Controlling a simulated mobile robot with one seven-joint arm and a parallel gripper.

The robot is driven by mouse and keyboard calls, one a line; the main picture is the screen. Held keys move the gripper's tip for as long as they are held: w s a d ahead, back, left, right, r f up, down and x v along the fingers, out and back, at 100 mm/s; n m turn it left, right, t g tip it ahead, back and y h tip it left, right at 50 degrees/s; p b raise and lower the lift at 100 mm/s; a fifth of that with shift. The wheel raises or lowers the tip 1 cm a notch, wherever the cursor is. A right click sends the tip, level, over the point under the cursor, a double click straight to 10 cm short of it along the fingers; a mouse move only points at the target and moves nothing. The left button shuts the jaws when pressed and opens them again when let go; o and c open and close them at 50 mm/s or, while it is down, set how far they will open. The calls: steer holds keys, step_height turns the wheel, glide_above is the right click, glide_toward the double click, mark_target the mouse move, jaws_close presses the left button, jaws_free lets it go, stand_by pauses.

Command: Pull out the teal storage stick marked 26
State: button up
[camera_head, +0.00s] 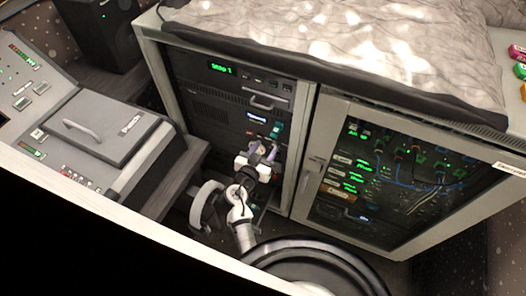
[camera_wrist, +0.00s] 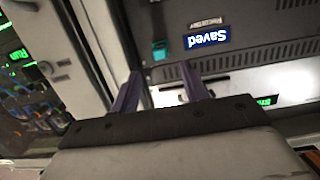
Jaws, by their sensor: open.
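The teal storage stick (camera_head: 277,129) sits at the right side of the black rack front, beside a small blue screen. It also shows in the wrist view (camera_wrist: 160,50), upside down, left of the screen reading "Saved" (camera_wrist: 207,38). The number on the stick is too small to read. My gripper (camera_head: 263,152) is open, in front of the rack and just below the stick in the head view. In the wrist view its two purple fingers (camera_wrist: 160,78) stand apart, with the stick between and beyond their tips. Nothing shows between the fingers.
The rack bay has a unit with a green "Snap 1" display (camera_head: 222,69) and a handle (camera_head: 264,102). A glass-doored cabinet (camera_head: 312,170) with cables stands to the right. A console (camera_head: 100,125) is at the left, with headphones (camera_head: 205,205) near my arm.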

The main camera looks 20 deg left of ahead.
steer(key=w+f+b, duration=0.1)
steer(key=w+b, duration=0.1)
steer(key=w, duration=0.5)
steer(key=shift+w+d+f, duration=0.1)
jaws_close()
stand_by(0.4)
steer(key=shift+s+b, duration=0.8)
steer(key=shift+s, duration=1.5)
